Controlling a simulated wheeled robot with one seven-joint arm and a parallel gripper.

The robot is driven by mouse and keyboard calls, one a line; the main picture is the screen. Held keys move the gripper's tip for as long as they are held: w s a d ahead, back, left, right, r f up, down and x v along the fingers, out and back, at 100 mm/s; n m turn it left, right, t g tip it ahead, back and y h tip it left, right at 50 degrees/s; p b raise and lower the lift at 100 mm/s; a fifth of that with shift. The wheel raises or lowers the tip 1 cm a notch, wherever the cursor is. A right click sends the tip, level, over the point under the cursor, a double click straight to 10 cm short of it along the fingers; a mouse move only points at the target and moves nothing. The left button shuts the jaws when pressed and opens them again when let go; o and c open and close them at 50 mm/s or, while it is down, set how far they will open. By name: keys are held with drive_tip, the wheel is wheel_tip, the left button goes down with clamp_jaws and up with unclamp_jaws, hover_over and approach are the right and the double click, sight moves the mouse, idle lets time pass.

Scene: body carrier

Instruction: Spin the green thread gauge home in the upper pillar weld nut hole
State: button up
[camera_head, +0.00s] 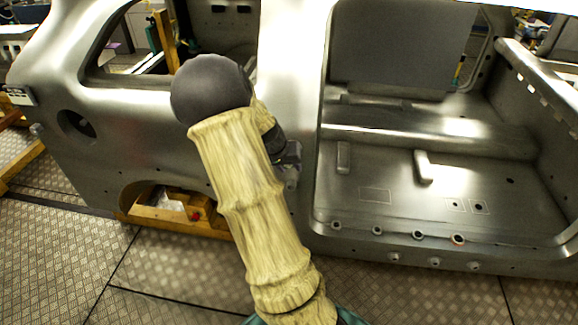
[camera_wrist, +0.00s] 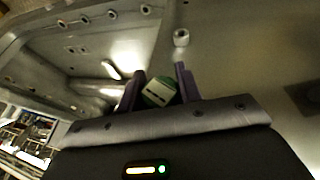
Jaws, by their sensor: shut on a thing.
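My gripper (camera_wrist: 158,74) is shut on the green thread gauge (camera_wrist: 159,91), with one purple finger on each side of it. The gauge shows a green rim and a pale face with dark slots. In the wrist view a pale ring-shaped weld nut (camera_wrist: 181,37) stands on the grey pillar panel, beyond the fingertips and slightly right. The gauge appears apart from this nut. I cannot tell whether it is the upper one. In the head view my gripper (camera_head: 290,165) is mostly hidden behind my arm, close to the pillar, and the gauge is hidden.
The grey car body (camera_head: 290,50) fills the head view, with an open door bay and floor pan (camera_head: 400,200) right of the pillar. Several ringed holes line the sill (camera_head: 418,235). A yellow-brown support frame (camera_head: 180,218) shows beneath the body. The patterned floor (camera_head: 180,275) in front is clear.

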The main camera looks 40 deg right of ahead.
drive_tip(key=shift+w+d, duration=0.95)
drive_tip(key=shift+d, duration=0.2)
idle(1.0)
drive_tip(key=o, duration=1.1)
drive_tip(key=shift+r, duration=0.1)
drive_tip(key=b+v, duration=0.3)
drive_tip(key=v, duration=1.4)
drive_tip(key=shift+a+r, duration=0.1)
